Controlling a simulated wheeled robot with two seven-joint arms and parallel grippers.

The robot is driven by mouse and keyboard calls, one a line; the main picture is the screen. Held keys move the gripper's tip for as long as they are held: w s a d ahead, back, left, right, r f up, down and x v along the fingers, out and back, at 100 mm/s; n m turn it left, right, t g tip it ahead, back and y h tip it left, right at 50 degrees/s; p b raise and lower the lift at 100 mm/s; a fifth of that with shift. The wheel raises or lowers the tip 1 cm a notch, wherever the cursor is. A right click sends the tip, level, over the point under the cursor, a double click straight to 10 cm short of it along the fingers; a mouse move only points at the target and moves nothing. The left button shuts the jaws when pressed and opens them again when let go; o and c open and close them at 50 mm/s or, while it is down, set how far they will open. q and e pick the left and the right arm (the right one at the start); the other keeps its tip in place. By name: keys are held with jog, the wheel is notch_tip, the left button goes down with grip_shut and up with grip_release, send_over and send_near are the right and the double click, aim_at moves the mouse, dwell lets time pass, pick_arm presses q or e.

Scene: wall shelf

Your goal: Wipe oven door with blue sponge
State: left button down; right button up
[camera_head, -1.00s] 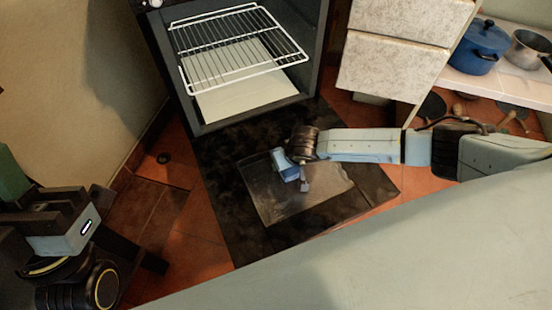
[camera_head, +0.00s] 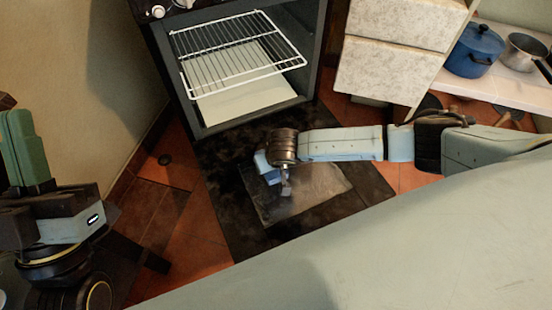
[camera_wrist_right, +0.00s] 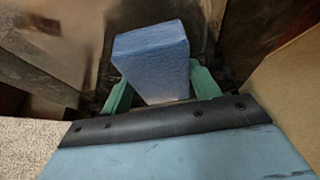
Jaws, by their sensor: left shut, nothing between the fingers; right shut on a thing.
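The oven door (camera_head: 230,215) hangs open and lies flat, a black panel with a grey glass pane (camera_head: 318,190) in its middle. The blue sponge (camera_head: 264,165) is over the left part of the pane, partly hidden by my right wrist. In the right wrist view the sponge (camera_wrist_right: 152,58) is a blue block between the green fingers of my right gripper (camera_wrist_right: 160,85), which is shut on it. I cannot tell if the sponge touches the glass. My left gripper (camera_head: 24,145) is shut and empty at the far left, away from the door.
The open oven (camera_head: 200,125) holds a white wire rack (camera_head: 238,55). Pale drawers (camera_head: 390,70) stand right of it. A blue pot (camera_head: 474,50) and a metal pan (camera_head: 528,52) sit on a shelf at the right. Tiled floor (camera_head: 185,235) shows left of the door.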

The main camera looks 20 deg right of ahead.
jog(key=shift+r+p, duration=0.5)
jog(key=shift+r, duration=0.4)
jog(key=shift+r+p, duration=0.75)
jog(key=shift+r, duration=0.05)
pick_arm(q)
jog(key=w+f+g+y, duration=0.2)
jog(key=w+f+g, duration=0.1)
jog(key=f+g, duration=0.3)
jog(key=shift+w+f+g+p, duration=0.35)
jog(key=shift+g+p, duration=0.05)
pick_arm(e)
jog(key=shift+r, duration=0.5)
